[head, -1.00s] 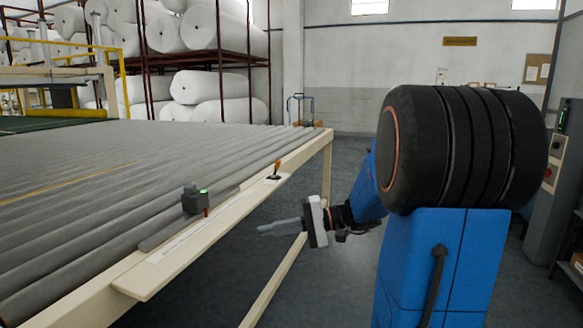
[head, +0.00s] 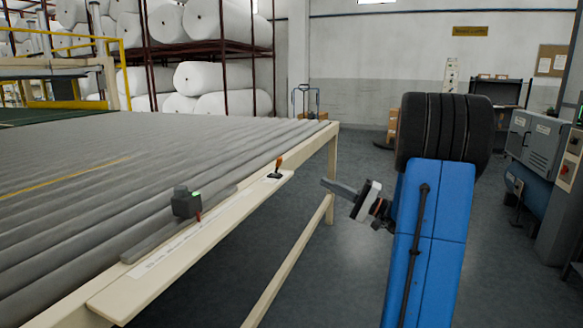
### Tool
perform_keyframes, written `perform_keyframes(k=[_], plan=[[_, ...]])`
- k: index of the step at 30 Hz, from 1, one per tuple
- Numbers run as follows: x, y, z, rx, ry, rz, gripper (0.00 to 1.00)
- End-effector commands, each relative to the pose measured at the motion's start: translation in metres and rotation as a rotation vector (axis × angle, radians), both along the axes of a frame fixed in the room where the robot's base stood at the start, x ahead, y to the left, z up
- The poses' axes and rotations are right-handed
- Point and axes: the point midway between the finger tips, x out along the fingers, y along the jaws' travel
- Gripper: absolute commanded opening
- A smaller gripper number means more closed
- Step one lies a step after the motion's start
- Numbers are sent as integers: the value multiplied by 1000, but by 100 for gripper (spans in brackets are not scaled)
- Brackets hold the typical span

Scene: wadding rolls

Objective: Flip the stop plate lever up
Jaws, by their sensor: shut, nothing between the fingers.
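The lever (head: 278,165) has an orange handle on a dark base. It sits on the cream side rail (head: 225,217) of the roller table, and its handle stands up with a slight tilt. A flat grey bar (head: 150,243), perhaps the stop plate, lies along the table edge behind the rail. My gripper (head: 326,184) is shut and empty, to the right of the lever and slightly lower in the picture. Its fingers point left and slightly up towards the table, clearly apart from the lever. My blue arm and dark joint show at the right.
The table leg (head: 332,178) and a slanted lower beam (head: 285,268) are near my gripper. Grey cabinets (head: 540,140) stand at the right. Open floor lies between.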

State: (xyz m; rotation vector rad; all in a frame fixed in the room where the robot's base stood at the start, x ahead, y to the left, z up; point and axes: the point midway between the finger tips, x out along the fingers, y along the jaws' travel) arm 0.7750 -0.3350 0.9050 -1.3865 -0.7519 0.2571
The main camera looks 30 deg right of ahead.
Motion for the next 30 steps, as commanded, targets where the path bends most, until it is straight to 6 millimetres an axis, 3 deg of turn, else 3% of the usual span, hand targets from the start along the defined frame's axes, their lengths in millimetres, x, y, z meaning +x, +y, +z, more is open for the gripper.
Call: perform_keyframes(k=[8,30], plan=[[8,7,3,0,0,4,0],[91,73,40,-1,1,4,0]])
